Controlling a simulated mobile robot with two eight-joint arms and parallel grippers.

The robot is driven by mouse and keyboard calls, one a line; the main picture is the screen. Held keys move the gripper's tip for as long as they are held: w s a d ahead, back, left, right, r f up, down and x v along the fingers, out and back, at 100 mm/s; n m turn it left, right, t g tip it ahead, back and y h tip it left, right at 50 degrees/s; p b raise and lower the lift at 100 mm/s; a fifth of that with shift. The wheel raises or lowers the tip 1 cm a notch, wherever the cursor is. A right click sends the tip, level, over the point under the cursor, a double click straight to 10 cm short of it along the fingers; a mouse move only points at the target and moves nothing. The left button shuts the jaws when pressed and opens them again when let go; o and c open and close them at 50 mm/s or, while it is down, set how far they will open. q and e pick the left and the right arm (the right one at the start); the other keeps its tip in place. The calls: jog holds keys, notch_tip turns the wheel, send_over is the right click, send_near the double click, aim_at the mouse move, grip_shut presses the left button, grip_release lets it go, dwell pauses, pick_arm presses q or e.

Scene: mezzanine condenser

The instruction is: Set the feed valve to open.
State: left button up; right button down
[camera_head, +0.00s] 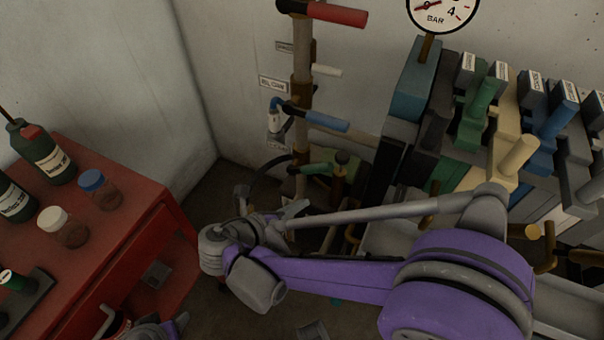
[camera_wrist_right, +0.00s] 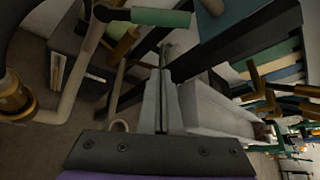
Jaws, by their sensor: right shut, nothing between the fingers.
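A vertical pipe (camera_head: 302,90) at the back wall carries several lever valves. They have a red handle (camera_head: 338,14), a blue handle (camera_head: 327,122) and, lowest, a green handle (camera_head: 310,169). Small tags hang beside them, too small to read surely, so I cannot tell which is the feed valve. My right gripper (camera_head: 292,210) is low in front of the pipe, below the green handle. In the right wrist view, its fingers (camera_wrist_right: 164,85) are shut and empty. A green handle (camera_wrist_right: 160,17) lies just beyond their tips, apart from them as far as I can tell.
A red cabinet (camera_head: 135,235) with bottles and jars stands at the left. A bank of coloured levers (camera_head: 485,100) fills the right, under a pressure gauge (camera_head: 441,8). Pipes crowd the space around the right gripper. Some floor is clear beside the cabinet.

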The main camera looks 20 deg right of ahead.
aim_at(312, 169)
jog(key=s+x, duration=0.1)
jog(key=x, duration=0.9)
jog(key=w+r, duration=0.2)
jog(key=r, duration=0.1)
jog(key=shift+w+a+r, duration=0.1)
jog(key=shift+w+a, duration=0.15)
jog(key=shift+w, duration=0.15)
jog(key=shift+w+a+r+n, duration=0.15)
jog(key=shift+r+n, duration=0.1)
jog(key=shift+n, duration=0.05)
